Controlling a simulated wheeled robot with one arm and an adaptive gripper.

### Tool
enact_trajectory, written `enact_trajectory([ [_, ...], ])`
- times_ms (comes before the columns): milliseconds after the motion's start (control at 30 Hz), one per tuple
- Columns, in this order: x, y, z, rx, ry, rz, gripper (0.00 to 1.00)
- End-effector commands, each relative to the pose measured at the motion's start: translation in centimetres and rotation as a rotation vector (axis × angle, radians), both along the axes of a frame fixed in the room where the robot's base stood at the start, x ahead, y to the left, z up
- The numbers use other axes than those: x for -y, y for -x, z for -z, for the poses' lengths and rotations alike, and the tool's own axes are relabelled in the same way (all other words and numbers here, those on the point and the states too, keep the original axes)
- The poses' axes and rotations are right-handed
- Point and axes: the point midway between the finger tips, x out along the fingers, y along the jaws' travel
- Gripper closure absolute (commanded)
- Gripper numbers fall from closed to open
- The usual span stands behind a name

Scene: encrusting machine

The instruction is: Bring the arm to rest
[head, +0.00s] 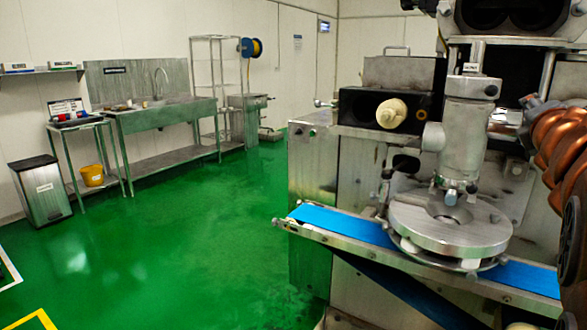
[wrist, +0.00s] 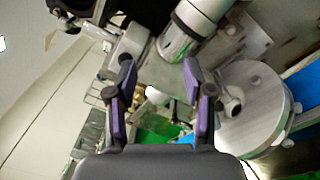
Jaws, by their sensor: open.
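My gripper (wrist: 158,78) shows in the wrist view with its two purple-padded fingers spread apart. Nothing is between the fingers. Behind them is the encrusting machine, with its metal cylinder (wrist: 190,28) above and its round metal disc (wrist: 250,110) to the right. The picture is tilted. In the head view the encrusting machine (head: 340,190) fills the right side, with its upright metal cylinder (head: 467,130), round disc (head: 450,232) and blue belt (head: 345,227). I cannot make out my gripper in the head view.
The green floor (head: 200,240) is clear left of the machine. A steel sink table (head: 165,125) and a shelf rack (head: 215,80) stand along the back wall. A bin (head: 42,190) and a yellow bucket (head: 93,175) are at the left.

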Motion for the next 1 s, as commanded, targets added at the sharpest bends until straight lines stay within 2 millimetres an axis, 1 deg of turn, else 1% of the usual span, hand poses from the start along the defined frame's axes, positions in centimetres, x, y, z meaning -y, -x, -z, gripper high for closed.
enact_trajectory([
  [33,-0.2,0.2,1.7,0.03,-0.114,0.031,0.48],
  [67,-0.2,0.5,3.0,0.046,-0.188,0.058,0.48],
  [100,-0.1,0.9,4.8,0.063,-0.285,0.096,0.48],
  [167,-0.4,1.6,7.8,0.082,-0.431,0.154,0.48],
  [267,-1.7,3.0,13.1,0.095,-0.665,0.258,0.48],
  [300,-2.5,3.7,15.5,0.093,-0.756,0.303,0.48],
  [367,-3.9,4.8,18.7,0.082,-0.877,0.371,0.48],
  [400,-4.8,5.6,20.8,0.071,-0.952,0.419,0.48],
  [467,-6.6,6.9,23.8,0.049,-1.056,0.488,0.48],
  [500,-7.8,7.8,25.8,0.03,-1.119,0.536,0.48],
  [567,-9.8,9.3,28.6,-0.003,-1.206,0.611,0.48],
  [600,-11.2,10.4,30.3,-0.027,-1.258,0.662,0.48],
  [667,-13.4,12.1,32.6,-0.064,-1.331,0.738,0.48],
  [700,-14.8,13.5,34.1,-0.094,-1.374,0.796,0.48],
  [767,-17.2,15.6,36.2,-0.142,-1.431,0.879,0.48],
  [800,-18.7,17.0,37.4,-0.175,-1.462,0.934,0.48],
  [900,-22.1,20.3,39.6,-0.251,-1.519,1.061,0.48],
  [1000,-25.0,23.4,41.0,-0.321,-1.55,1.174,0.48],
])
